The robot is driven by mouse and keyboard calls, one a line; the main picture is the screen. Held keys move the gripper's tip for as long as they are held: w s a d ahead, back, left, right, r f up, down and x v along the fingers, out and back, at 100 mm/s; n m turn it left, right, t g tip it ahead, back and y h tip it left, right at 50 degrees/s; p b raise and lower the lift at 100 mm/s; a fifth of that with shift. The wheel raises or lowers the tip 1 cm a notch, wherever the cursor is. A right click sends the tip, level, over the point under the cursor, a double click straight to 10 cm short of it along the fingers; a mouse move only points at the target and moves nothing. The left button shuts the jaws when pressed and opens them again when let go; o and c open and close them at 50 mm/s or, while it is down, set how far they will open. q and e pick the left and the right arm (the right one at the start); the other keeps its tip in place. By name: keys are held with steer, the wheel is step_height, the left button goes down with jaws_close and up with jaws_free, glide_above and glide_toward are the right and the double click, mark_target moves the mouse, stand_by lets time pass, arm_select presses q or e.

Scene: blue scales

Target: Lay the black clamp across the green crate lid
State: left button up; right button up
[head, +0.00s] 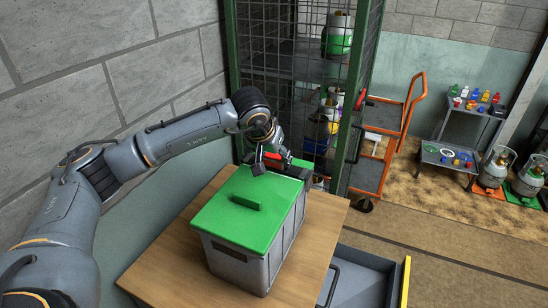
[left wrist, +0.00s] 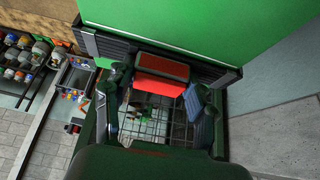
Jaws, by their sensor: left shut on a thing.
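The green lid (head: 223,210) covers the grey crate (head: 238,254) on a wooden table, with a raised green handle in its middle. The lid also fills the top of the left wrist view (left wrist: 190,22). My left gripper (head: 270,153) is at the lid's far edge, shut on the black clamp (head: 297,172). The clamp has red parts, and a red block of it shows between the fingers in the left wrist view (left wrist: 160,78). The gripper hides part of the clamp. I cannot tell whether the clamp touches the lid. My right gripper is not in view.
The wooden table (head: 170,262) has bare room around the crate. A green-framed mesh cage (head: 290,75) with gas cylinders stands behind it. An orange hand truck (head: 398,125) and a small shelf with coloured bottles (head: 447,157) stand to the right. A block wall is at left.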

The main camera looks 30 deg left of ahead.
arm_select(q)
steer(key=o, duration=1.3)
steer(key=shift+o, duration=0.2)
steer(key=shift+r, duration=0.1)
steer(key=shift+r+p, duration=2.4)
steer(key=shift+r, duration=1.6)
steer(key=shift+s+f, duration=0.1)
steer(key=shift+f, duration=0.05)
